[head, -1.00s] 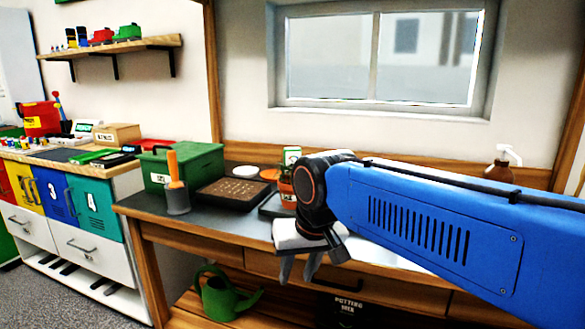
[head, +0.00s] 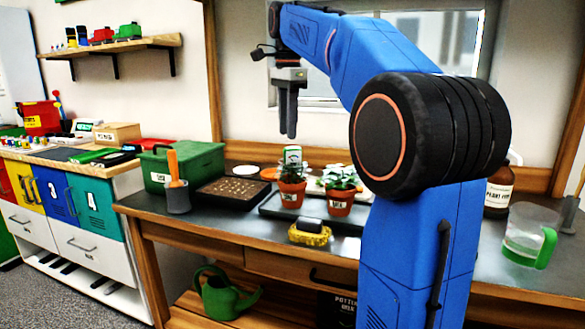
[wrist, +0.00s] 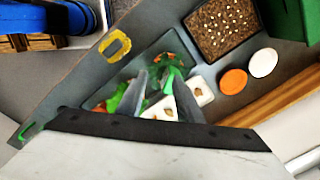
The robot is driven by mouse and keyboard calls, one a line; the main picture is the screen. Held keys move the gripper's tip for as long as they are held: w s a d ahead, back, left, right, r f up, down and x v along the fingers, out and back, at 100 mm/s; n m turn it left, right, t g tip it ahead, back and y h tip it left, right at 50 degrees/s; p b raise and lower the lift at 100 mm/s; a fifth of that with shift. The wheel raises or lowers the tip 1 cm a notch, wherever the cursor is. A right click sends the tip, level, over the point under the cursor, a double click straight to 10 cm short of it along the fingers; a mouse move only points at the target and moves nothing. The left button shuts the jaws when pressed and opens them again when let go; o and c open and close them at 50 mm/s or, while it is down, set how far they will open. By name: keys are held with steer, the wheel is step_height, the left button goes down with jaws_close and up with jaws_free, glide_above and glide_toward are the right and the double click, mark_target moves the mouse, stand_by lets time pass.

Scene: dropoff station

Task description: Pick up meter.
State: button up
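A small white-and-green upright thing (head: 292,155) shows at the left potted plant (head: 291,185); it may be the meter, but I cannot read it or tell whether it stands in or behind the pot. A second potted plant (head: 340,193) stands to the right on the same dark tray (head: 270,208).
A black-and-yellow brush-like object (head: 310,232) lies at the bench's front edge. A seed tray (head: 233,192), a green box (head: 183,168) and a grey holder (head: 178,198) with an orange handle are left. A jug (head: 528,238) and a bottle (head: 498,193) are right. My arm hides part of the bench.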

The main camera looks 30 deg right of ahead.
steer(key=w+d+r+m, duration=0.2)
steer(key=w, duration=0.1)
steer(key=shift+d+r+m+g, duration=0.1)
steer(key=shift+d+m+g, duration=0.2)
steer(key=shift+d+m, duration=0.1)
glide_above(293, 172)
steer(key=f, duration=1.1)
steer(key=shift+w+a+f, duration=0.2)
steer(key=shift+f, duration=0.15)
steer(key=shift+d+f, duration=0.15)
steer(key=shift+f, duration=1.25)
steer(key=shift+d+f, duration=0.15)
steer(key=shift+f, duration=1.25)
jaws_close()
